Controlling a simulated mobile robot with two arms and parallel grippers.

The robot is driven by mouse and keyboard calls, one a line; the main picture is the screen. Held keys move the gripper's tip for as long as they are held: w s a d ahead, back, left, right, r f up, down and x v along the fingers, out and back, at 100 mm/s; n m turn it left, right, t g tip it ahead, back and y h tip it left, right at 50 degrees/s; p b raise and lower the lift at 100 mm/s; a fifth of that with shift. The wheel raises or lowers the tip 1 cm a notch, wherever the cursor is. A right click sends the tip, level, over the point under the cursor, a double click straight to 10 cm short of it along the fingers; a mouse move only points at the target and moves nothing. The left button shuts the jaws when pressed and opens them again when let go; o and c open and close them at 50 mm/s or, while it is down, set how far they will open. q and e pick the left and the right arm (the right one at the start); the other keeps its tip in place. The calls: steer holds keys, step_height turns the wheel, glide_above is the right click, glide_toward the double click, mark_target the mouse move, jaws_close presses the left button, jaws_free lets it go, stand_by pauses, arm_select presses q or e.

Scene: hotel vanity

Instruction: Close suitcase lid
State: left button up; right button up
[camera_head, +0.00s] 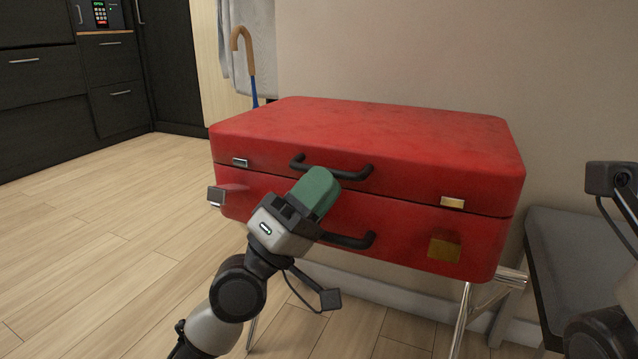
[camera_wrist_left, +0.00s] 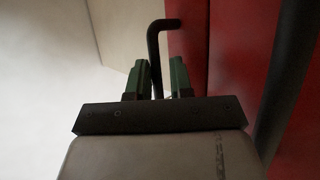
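The red suitcase (camera_head: 370,150) rests on a folding metal stand (camera_head: 460,320). Its lid (camera_head: 365,125) lies down over the lower half (camera_head: 400,235), with a thin dark seam between them; I cannot tell whether it is fully shut. Black handles are on the lid (camera_head: 345,172) and the lower half (camera_head: 355,241). My left gripper (camera_head: 318,190) is in front of the suitcase near the lid handle. In the left wrist view its green fingers (camera_wrist_left: 160,78) are apart, with a black handle bar (camera_wrist_left: 154,45) showing between and beyond them. Contact is unclear. My right gripper is out of view.
Metal latches show on the lid at left (camera_head: 240,162) and right (camera_head: 453,202), with flaps standing out below. A grey bench (camera_head: 570,250) is at right, a wall behind. A cane (camera_head: 240,50) hangs behind left. The wooden floor (camera_head: 100,230) at left is clear.

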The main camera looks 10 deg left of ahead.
arm_select(q)
steer(key=shift+o, duration=1.1)
steer(key=shift+w+f, duration=0.15)
steer(key=shift+f, duration=0.2)
steer(key=shift+o, duration=0.6)
steer(key=shift+r, duration=0.2)
steer(key=b+v, duration=0.4)
steer(key=v, duration=0.7)
steer(key=shift+r, duration=0.1)
